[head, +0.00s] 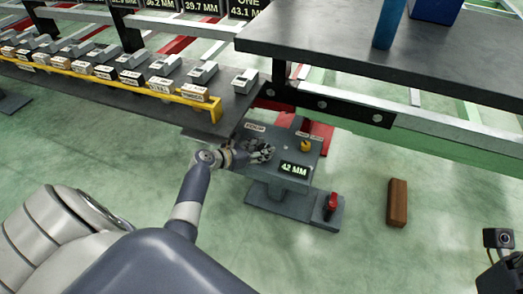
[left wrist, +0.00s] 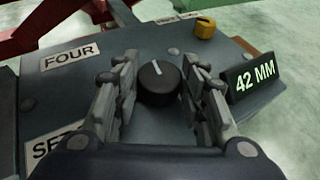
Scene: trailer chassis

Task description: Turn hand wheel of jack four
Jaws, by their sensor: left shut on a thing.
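The jack four panel (head: 285,150) is a grey box with a green-on-black 42 MM display (head: 294,170). In the left wrist view its plate reads FOUR (left wrist: 70,55). The hand wheel (left wrist: 160,82) is a round black knob with a white pointer line, directed up and slightly left. My left gripper (left wrist: 160,95) is shut on this wheel, one finger on each side. In the head view the left gripper (head: 262,153) hides most of the wheel. Only a dark part of my right arm's end (head: 500,265) shows at the lower right corner; its fingers are not visible.
A yellow knob (head: 305,146) sits on the panel's far side. A red-handled part (head: 331,205) stands on a grey foot in front. A brown block (head: 397,203) lies on the floor. A dark table (head: 370,55) and a rack of labelled blocks (head: 130,75) stand behind.

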